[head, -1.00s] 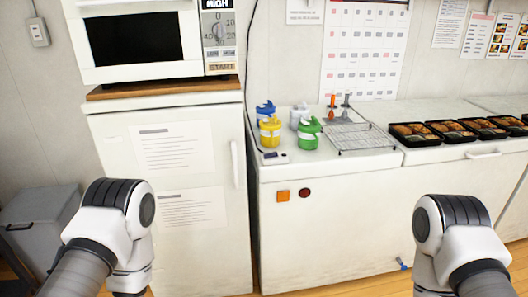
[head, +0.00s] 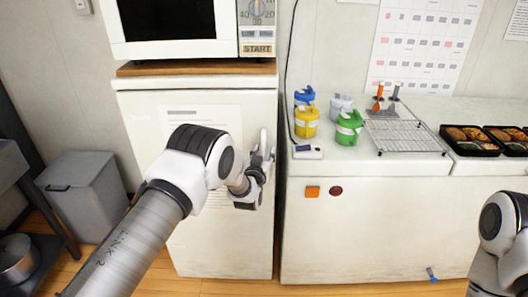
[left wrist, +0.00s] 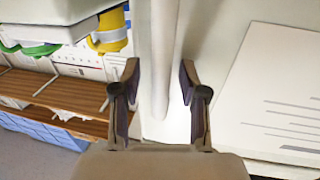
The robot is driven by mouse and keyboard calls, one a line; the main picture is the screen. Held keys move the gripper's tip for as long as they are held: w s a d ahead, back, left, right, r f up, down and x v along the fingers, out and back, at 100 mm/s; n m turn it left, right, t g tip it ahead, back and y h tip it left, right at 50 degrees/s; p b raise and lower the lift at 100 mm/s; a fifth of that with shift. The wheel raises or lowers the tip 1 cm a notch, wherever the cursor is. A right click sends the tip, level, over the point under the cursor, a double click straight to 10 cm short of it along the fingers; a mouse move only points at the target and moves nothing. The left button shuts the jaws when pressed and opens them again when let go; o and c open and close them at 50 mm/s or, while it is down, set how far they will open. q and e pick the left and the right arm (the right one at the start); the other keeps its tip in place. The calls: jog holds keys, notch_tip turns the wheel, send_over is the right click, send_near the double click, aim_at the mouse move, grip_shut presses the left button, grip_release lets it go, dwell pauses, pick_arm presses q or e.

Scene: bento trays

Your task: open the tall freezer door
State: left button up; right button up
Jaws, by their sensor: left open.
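The tall white freezer (head: 215,255) stands under the microwave with its door shut. Its upright white handle (head: 264,138) is near the door's right edge. My left gripper (head: 260,168) is at the handle, partly hidden by my own wrist in the head view. In the left wrist view the handle (left wrist: 163,50) runs between the two open fingers of my left gripper (left wrist: 160,78), with a gap on each side. My right gripper is outside the head view; only part of my right arm shows.
A microwave (head: 165,20) sits on a wooden board on the freezer. A chest freezer (head: 370,235) stands close on the right, with colored jugs and a wire rack (head: 405,138) on top. A grey bin (head: 85,195) stands at left.

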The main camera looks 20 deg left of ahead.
pick_arm(q)
jog(key=shift+w, duration=0.1)
grip_shut()
